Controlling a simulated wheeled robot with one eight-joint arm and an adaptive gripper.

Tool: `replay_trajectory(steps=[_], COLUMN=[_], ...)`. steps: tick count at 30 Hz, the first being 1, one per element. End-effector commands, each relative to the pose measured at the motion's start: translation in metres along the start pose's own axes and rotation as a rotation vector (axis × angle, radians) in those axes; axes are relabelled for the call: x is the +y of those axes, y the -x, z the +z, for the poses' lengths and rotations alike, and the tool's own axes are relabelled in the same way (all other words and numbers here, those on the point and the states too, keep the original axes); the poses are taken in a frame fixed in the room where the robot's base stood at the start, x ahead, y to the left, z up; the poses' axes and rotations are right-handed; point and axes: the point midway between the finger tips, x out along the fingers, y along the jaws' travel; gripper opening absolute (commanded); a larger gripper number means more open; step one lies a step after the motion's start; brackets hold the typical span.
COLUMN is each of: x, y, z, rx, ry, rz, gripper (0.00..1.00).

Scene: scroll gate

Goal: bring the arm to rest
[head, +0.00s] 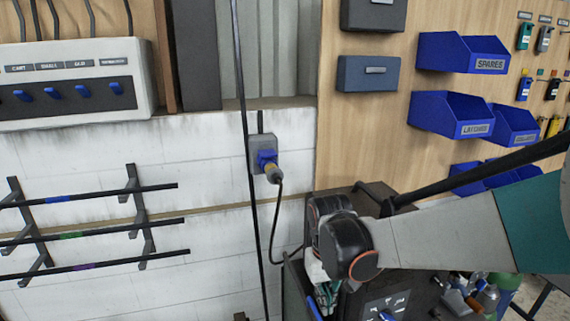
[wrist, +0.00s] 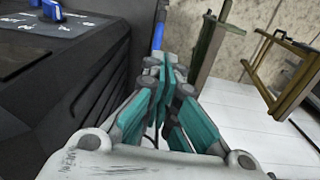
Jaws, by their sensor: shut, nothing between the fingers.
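My gripper (wrist: 165,80) fills the middle of the wrist view, with grey links and teal pads. Its fingers are together and nothing shows between them. A dark cabinet (wrist: 70,85) stands close on its left. In the head view my arm reaches in from the right and bends down at a dark joint with orange trim. Part of my gripper (head: 328,285) shows below that joint, in front of the dark cabinet (head: 375,300), and the arm hides the rest.
A plug sits in a wall socket (head: 262,150), its cable hanging to the cabinet. Blue bins (head: 450,115) hang on the wooden panel. A rack of dark rods (head: 90,230) is on the left wall. A wooden frame (wrist: 285,70) stands on the pale floor (wrist: 235,110), which is mostly clear.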

Motion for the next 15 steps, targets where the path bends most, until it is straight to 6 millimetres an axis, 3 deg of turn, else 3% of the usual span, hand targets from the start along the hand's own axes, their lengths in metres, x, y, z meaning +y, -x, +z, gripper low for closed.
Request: replay_trajectory(steps=[6, 15], x=[0.026, 0.038], y=[0.001, 0.004], z=[0.025, 0.052], rx=[0.019, 0.128], ry=[-0.039, -0.076], rz=[0.048, 0.036], gripper=[0.0, 0.0])
